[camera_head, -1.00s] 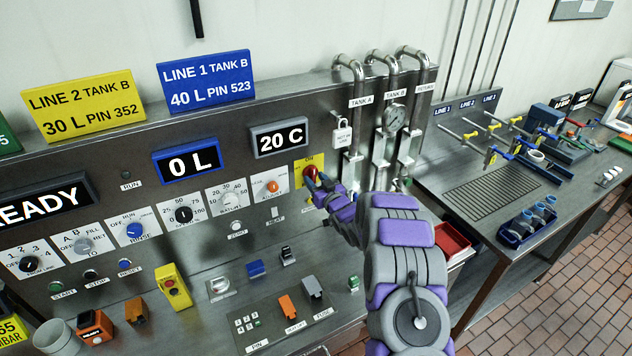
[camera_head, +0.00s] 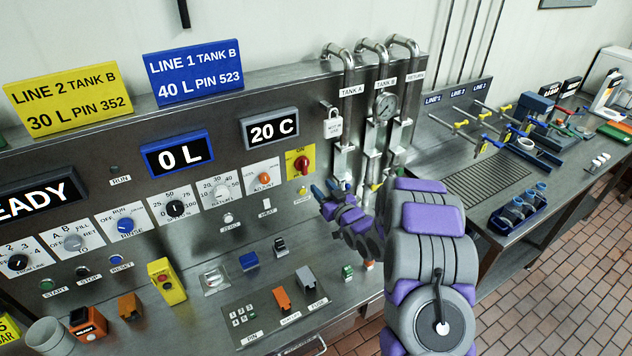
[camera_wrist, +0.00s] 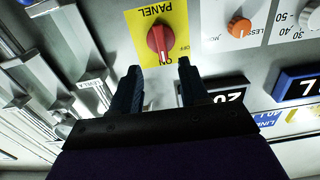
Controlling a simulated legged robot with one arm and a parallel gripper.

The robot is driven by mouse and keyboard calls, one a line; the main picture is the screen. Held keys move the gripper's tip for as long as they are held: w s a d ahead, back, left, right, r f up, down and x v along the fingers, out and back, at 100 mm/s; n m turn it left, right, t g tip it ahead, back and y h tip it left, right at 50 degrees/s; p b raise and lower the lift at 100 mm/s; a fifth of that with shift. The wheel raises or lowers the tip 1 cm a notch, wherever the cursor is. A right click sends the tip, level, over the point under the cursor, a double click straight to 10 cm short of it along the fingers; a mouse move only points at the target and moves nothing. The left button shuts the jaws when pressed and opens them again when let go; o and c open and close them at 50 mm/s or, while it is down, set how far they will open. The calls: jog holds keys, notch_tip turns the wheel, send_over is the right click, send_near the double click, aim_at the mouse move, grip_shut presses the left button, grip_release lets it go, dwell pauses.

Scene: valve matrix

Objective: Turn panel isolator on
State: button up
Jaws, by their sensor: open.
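The panel isolator is a red rotary knob (camera_head: 301,163) on a yellow plate (camera_head: 291,172) at the right end of the panel. In the upside-down wrist view the red knob (camera_wrist: 160,42) has its grip bar nearly in line with the ON mark. OFF is printed to the side of the knob. My gripper (camera_head: 325,188) is open and empty, just below and right of the plate in the head view. In the wrist view the fingertips of my gripper (camera_wrist: 160,67) are apart, and the knob shows beyond them, not between them.
An orange-centred dial (camera_head: 264,180) sits left of the isolator. A padlock (camera_head: 334,126) and metal pipes (camera_head: 372,150) stand to its right. The 20 C display (camera_head: 269,128) is above left. Small blocks (camera_head: 281,299) stand on the lower ledge.

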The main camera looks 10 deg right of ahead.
jog(key=v, duration=0.7)
dwell(0.3)
jog(key=shift+b, duration=0.3)
jog(key=s+d+m+g+h+b, duration=0.25)
jog(key=s+g+h+b, duration=0.6)
jog(key=s, duration=0.85)
jog(key=s+a+g+y, duration=0.1)
jog(key=s+a+g, duration=0.1)
jog(key=s, duration=0.8)
jog(key=s+a+g+y+b, duration=0.1)
jog(key=s+a+g, duration=0.2)
jog(key=s, duration=0.8)
jog(key=s+a+r+g+y+b, duration=0.1)
jog(key=s+a+g, duration=0.2)
jog(key=s, duration=0.8)
jog(key=shift+m+g, duration=0.45)
jog(key=shift+g, duration=0.8)
